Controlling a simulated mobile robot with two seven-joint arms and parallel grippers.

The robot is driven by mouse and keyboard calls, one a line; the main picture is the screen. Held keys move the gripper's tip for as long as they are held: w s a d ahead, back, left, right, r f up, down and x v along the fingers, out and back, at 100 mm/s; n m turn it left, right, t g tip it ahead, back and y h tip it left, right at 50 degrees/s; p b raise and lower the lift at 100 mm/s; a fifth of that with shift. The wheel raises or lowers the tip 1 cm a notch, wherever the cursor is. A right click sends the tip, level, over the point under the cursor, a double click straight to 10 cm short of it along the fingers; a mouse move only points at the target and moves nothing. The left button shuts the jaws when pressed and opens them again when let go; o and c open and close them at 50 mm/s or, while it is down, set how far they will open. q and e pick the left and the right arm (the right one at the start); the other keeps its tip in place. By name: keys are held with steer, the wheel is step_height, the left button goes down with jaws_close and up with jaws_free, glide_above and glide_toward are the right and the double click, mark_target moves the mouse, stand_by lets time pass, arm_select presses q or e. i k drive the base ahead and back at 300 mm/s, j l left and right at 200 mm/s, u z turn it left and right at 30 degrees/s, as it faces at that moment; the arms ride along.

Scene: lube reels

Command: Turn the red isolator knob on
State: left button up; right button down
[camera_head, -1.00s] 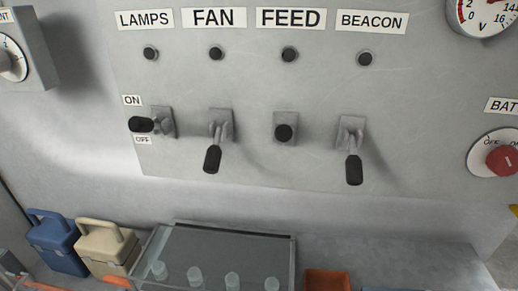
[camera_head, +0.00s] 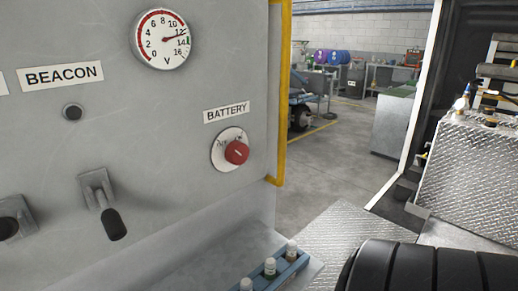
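The red isolator knob (camera_head: 237,152) sits on a round white dial plate (camera_head: 220,147) under the BATTERY label (camera_head: 226,113), low on the right part of the grey panel. A white mark shows on the knob's face. The lettering on the plate is too small to read now. Neither of my grippers shows in the head view.
A voltmeter (camera_head: 163,39) is above the knob. A yellow rail (camera_head: 282,90) edges the panel. Below are a blue rack (camera_head: 277,272) of white-capped bottles and a black ribbed drum (camera_head: 430,273). Open workshop floor lies beyond.

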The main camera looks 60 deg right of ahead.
mark_target(236, 153)
steer(key=z, duration=1.65)
steer(key=k+l, duration=0.1)
steer(key=l, duration=0.45)
steer(key=u, duration=0.05)
